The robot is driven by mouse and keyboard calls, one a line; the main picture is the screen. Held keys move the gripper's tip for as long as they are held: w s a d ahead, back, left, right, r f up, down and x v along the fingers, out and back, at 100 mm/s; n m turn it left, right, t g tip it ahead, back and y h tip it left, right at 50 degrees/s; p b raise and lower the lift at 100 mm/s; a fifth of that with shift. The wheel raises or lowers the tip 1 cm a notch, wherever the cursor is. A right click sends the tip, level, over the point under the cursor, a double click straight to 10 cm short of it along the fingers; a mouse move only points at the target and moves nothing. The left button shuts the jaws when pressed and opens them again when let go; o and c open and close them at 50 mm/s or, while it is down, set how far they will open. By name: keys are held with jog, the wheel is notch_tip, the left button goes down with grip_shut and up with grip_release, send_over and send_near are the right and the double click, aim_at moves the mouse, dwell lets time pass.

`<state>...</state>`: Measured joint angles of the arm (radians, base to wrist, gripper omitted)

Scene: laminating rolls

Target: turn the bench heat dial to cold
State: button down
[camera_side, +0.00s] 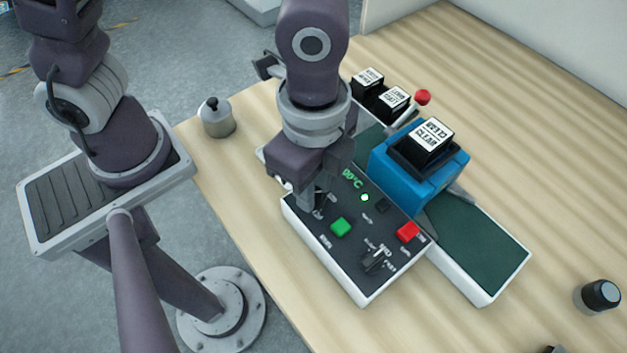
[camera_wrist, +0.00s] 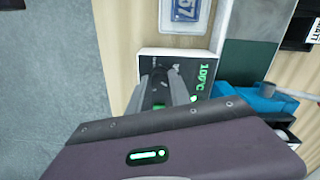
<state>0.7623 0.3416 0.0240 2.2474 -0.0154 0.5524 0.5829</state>
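The black control panel (camera_side: 350,275) lies in a white housing on the bench. Its green display (camera_side: 352,179) reads 100°C in the wrist view (camera_wrist: 207,78). My gripper (camera_side: 313,208) points down at the panel's left end, below the display. A small dark part with pale marks (camera_side: 323,207) shows beside the fingertips and looks like the heat dial; the fingers hide much of it. In the wrist view my two fingers (camera_wrist: 161,76) stand a little apart over the panel. I cannot tell whether they touch or grip the dial, and its setting is not readable.
The panel also has a green button (camera_side: 340,227), a red button (camera_side: 408,231) and a second black knob (camera_side: 375,259). A blue machine (camera_side: 390,178) with a labelled block stands behind it on a dark green bed (camera_side: 470,248). A grey weight (camera_side: 217,118) stands at left.

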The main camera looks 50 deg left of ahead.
dwell(0.3)
jog(key=n, duration=0.6)
jog(key=shift+n, duration=0.4)
jog(key=n, duration=1.2)
jog(key=shift+n, duration=2.5)
jog(key=c, duration=1.2)
grip_release()
